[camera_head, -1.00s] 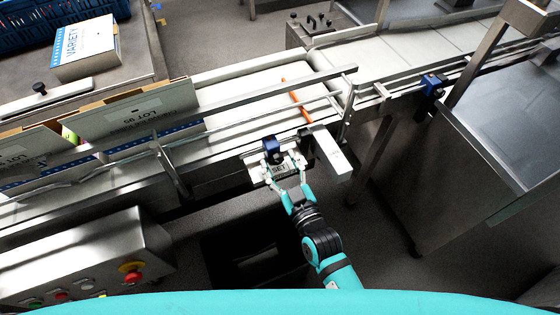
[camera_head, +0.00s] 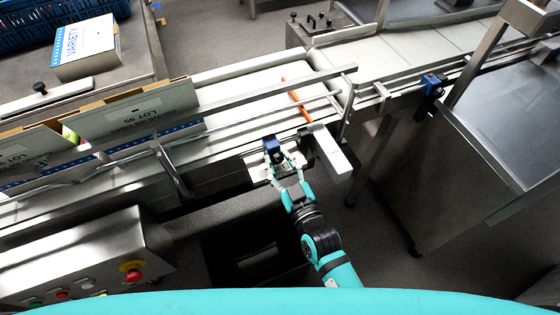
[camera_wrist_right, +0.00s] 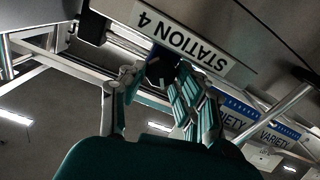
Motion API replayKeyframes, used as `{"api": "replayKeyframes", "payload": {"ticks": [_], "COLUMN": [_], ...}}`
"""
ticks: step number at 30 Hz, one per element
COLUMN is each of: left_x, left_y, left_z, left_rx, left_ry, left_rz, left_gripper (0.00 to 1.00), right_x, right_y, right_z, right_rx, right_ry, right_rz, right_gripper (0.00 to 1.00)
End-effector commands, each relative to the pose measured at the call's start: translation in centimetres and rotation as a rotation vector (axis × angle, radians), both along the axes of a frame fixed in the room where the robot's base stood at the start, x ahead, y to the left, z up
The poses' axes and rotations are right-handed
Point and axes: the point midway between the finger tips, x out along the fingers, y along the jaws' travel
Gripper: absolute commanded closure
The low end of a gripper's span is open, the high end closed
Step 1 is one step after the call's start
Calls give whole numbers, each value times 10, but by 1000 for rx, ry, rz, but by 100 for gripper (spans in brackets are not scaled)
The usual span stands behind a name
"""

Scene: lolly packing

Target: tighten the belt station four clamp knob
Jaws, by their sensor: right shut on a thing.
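The station four clamp knob (camera_head: 271,145) is a dark blue piece at the near side of the belt. In the right wrist view the dark blue knob (camera_wrist_right: 158,66) sits next to a white "STATION 4" label (camera_wrist_right: 183,38). My right gripper (camera_head: 279,158) reaches up to it from below, with its fingers on either side. In the wrist view the gripper (camera_wrist_right: 155,78) is shut on the knob, whose surface is partly hidden by the fingers. A plate beneath is mostly covered by the fingers. My left gripper is not in view.
A white-topped box (camera_head: 333,152) juts out just right of the gripper. Metal guide rails (camera_head: 250,88) run above the belt. Another blue clamp (camera_head: 431,84) is farther right. A control box with a red button (camera_head: 133,276) stands at lower left. Open cartons (camera_head: 140,112) stand on the belt.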

Motion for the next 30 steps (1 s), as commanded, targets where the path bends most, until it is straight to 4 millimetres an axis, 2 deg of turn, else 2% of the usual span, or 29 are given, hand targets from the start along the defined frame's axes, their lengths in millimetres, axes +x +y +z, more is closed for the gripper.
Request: {"api": "replayKeyframes", "payload": {"ticks": [21,30], "left_x": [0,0], "left_y": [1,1], "left_z": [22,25], "left_rx": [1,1], "left_ry": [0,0], "left_rz": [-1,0], "left_gripper": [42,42], "right_x": [1,1], "right_y": [-1,-2], "right_z": [1,0], "right_rx": [425,533], "right_ry": [176,221], "right_rz": [2,2], "right_gripper": [100,100]}}
